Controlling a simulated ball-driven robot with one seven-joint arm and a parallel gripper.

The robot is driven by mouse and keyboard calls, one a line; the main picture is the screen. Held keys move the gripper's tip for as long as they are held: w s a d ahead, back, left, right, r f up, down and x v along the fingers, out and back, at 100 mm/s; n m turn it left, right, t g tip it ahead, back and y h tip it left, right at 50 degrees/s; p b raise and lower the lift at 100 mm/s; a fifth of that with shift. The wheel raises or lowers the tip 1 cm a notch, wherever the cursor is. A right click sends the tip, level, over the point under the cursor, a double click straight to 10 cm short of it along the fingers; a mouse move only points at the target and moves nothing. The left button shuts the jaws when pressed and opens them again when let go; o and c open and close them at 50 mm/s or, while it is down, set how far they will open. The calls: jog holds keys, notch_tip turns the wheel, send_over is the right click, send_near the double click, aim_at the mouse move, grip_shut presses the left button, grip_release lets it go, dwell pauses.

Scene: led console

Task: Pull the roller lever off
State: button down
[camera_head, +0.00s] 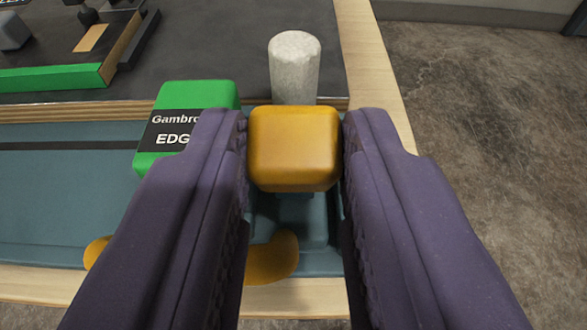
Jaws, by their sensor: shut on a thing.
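My gripper (294,150) has two purple fingers, which are shut on a rounded yellow-orange block (294,150), one finger on each side. A narrow blue part shows under the block, inside a dark teal recess. A pale grey upright cylinder (294,64) stands just behind the block. No label marks the roller lever, so I cannot tell for sure whether the held block is its handle. The fingers hide the block's sides.
A green box with a black label (188,112) stands close to the left finger. A curved yellow part (270,258) lies below the block, on the teal panel (60,200). A black board (200,45) with fittings lies behind. Bare floor (490,120) is to the right of the wooden edge.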

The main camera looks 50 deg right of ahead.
jog(key=shift+a+f, duration=0.1)
dwell(0.4)
jog(key=c, duration=0.8)
grip_release()
jog(key=shift+c, duration=0.2)
jog(key=v, duration=0.8)
jog(key=shift+p, duration=0.4)
jog(key=shift+f, duration=0.15)
